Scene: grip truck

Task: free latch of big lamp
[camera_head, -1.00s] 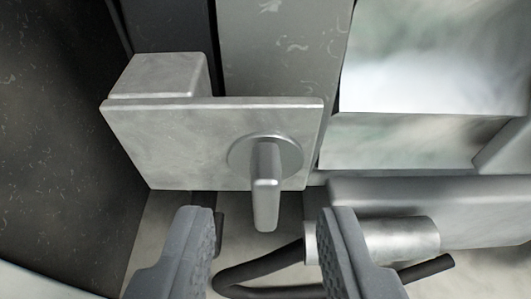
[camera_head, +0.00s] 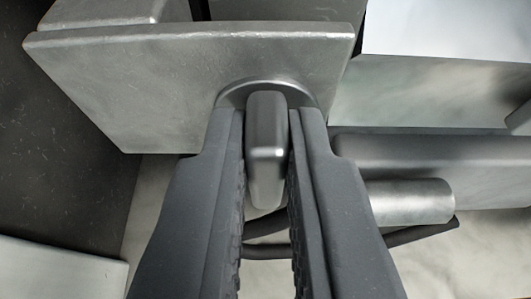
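The latch is a grey metal handle (camera_head: 267,135) on a round base, mounted on a flat metal plate (camera_head: 150,90). It points down in the picture. My gripper (camera_head: 267,125) has one dark, ribbed finger on each side of the handle. The fingers hide the sides of the base and part of the handle's sides. I cannot make out the big lamp as a whole.
A metal cylinder (camera_head: 410,201) and a dark curved hose (camera_head: 425,233) lie to the right, behind the right finger. A grey block (camera_head: 440,160) sits above the cylinder. A dark wall (camera_head: 60,160) stands at left. Pale flat surface shows below.

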